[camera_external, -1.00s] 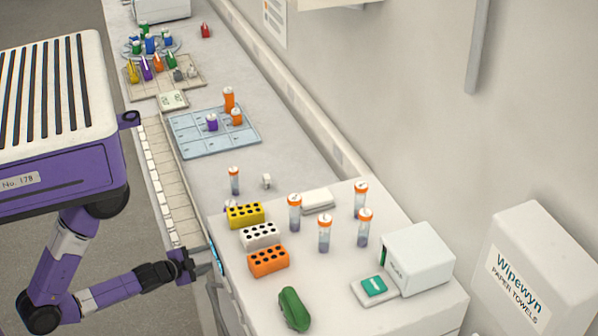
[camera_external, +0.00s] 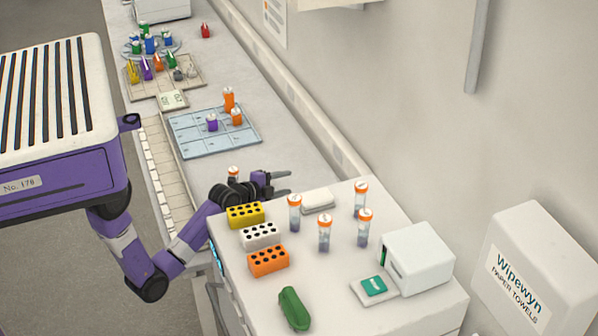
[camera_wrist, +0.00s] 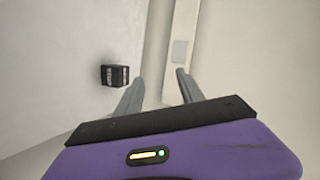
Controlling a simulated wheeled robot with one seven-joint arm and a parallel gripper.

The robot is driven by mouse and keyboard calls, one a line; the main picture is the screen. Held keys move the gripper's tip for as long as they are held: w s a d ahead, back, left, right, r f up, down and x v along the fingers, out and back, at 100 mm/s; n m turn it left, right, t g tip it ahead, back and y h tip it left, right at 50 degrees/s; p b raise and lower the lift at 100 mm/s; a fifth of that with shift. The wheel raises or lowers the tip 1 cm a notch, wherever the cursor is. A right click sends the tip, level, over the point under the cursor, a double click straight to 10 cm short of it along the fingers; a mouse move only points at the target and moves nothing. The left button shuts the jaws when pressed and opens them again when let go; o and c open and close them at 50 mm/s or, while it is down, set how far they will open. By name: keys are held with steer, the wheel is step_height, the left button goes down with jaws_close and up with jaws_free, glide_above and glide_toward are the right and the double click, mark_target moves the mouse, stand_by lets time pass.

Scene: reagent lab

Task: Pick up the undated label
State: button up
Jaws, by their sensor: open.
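My gripper (camera_external: 287,183) is open and empty, its fingers pointing right toward the wall, behind the raised white cabinet top and above the long bench. In the wrist view the open fingers (camera_wrist: 160,77) have only pale surfaces between them. A small dark block with white marks (camera_wrist: 115,75) lies left of the fingers, apart from them. I cannot tell whether it bears the undated label; its marks are too small to read. No label can be made out as undated in either view. My wrist hides part of the bench in the outside view.
An orange-capped tube (camera_external: 233,172) stands close by my wrist. Yellow (camera_external: 245,215), white (camera_external: 260,236) and orange (camera_external: 268,261) racks, several capped tubes and a white box (camera_external: 418,260) stand on the cabinet top. A blue gridded mat (camera_external: 190,148) lies farther along the bench.

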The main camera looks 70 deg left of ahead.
steer(key=w+a+f+m+g+y+b, duration=0.1)
steer(key=w+a+f+m+g+b, duration=0.2)
steer(key=w+a+f+m+g, duration=0.15)
steer(key=s+a+f+m+g+y+b, duration=0.1)
steer(key=a+g+y, duration=0.1)
steer(key=s+a+f+m+g+y+b, duration=0.1)
steer(key=s+a+g+y+b, duration=0.1)
steer(key=a, duration=0.1)
steer(key=s+a+f+m+g+y+b, duration=0.1)
steer(key=a+m+g+y, duration=0.1)
steer(key=shift+s+a+f+g+b, duration=0.1)
steer(key=shift+s+a+g+b, duration=0.05)
steer(key=shift+a+g+b, duration=0.25)
steer(key=shift+s+d+f+g+y, duration=0.15)
steer(key=shift+s+f+g+y, duration=0.1)
steer(key=shift+s+y, duration=0.2)
steer(key=shift+x, duration=2.35)
steer(key=shift+w+r, duration=0.1)
jaws_close()
